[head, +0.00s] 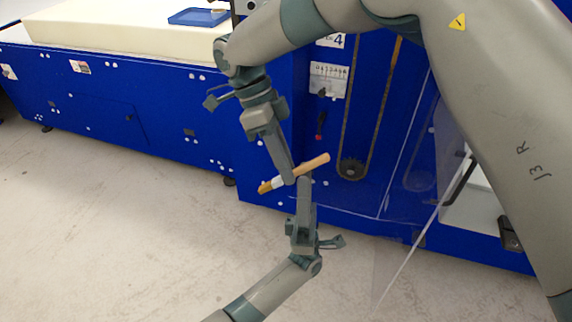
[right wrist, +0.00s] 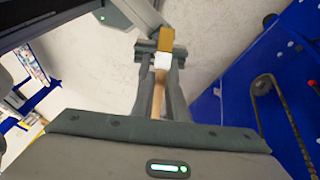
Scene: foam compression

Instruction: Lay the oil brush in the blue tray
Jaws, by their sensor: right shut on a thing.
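The oil brush, with a wooden handle (head: 316,162), white ferrule and yellow-brown bristles (head: 264,188), is held in the air in front of the blue machine. My right gripper (head: 288,180) comes from above and is shut on the brush near its ferrule. In the right wrist view the bristles (right wrist: 166,38) point away beyond the fingertips. My left gripper (head: 304,182) comes from below, its tips beside or at the handle; whether they grip it is unclear.
The cream foam block (head: 120,32) lies on top of the long blue machine (head: 120,100). A chain and sprocket (head: 351,168) sit on the machine's side behind the grippers. A clear panel (head: 425,215) stands at the right. The pale floor (head: 120,220) in front is free.

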